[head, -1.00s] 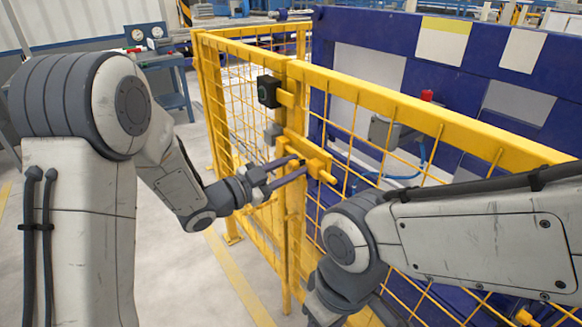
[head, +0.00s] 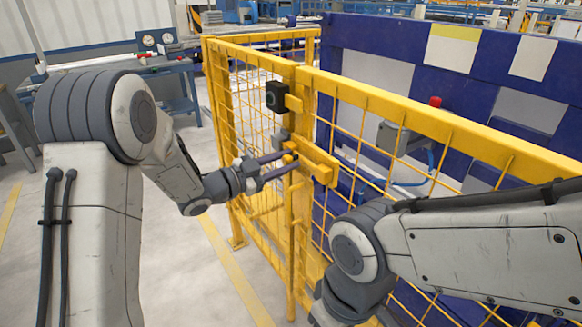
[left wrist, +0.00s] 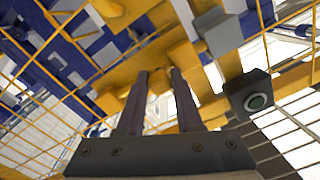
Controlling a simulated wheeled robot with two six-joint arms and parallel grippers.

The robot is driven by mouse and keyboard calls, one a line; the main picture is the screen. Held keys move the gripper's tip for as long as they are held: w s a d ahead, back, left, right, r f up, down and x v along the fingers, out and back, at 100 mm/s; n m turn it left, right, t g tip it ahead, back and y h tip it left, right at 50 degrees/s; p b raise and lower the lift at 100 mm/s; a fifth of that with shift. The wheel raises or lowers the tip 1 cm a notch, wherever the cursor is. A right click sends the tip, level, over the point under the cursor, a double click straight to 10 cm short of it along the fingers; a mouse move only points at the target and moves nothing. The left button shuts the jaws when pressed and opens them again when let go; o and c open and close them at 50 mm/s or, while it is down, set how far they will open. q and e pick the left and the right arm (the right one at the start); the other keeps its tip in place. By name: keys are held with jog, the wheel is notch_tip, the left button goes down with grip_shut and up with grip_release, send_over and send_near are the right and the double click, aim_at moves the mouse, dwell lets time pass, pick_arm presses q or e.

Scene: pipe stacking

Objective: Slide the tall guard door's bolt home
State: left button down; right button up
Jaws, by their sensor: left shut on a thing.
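The tall yellow mesh guard door (head: 255,125) stands upright in the head view, its edge against the yellow post beside the fence. The yellow bolt assembly (head: 318,167) is a horizontal bar and block across that edge at mid-height. My left gripper (head: 292,159) comes in from the left and is shut on the bolt's small yellow handle (head: 287,158). In the left wrist view, both dark fingers (left wrist: 160,76) reach up to the yellow bolt parts, with yellow between them. The fingers partly hide the handle; how far the bolt sits in its keeper cannot be told. My right gripper is out of view.
A black switch box (head: 276,97) with a green ring sits above the bolt, and a small grey block (head: 281,138) sits between them. The yellow mesh fence (head: 430,125) runs right, before a blue machine (head: 380,50). Floor at left is clear; a blue workbench (head: 178,80) stands behind.

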pick_arm(q)
jog(key=shift+w+a+r, duration=0.15)
jog(key=shift+w+a, duration=0.05)
jog(key=shift+w, duration=0.05)
jog(key=c, duration=0.6)
grip_release()
jog(key=b+v, duration=0.1)
jog(key=v, duration=0.9)
jog(key=shift+s, duration=0.25)
jog(key=shift+a, duration=0.15)
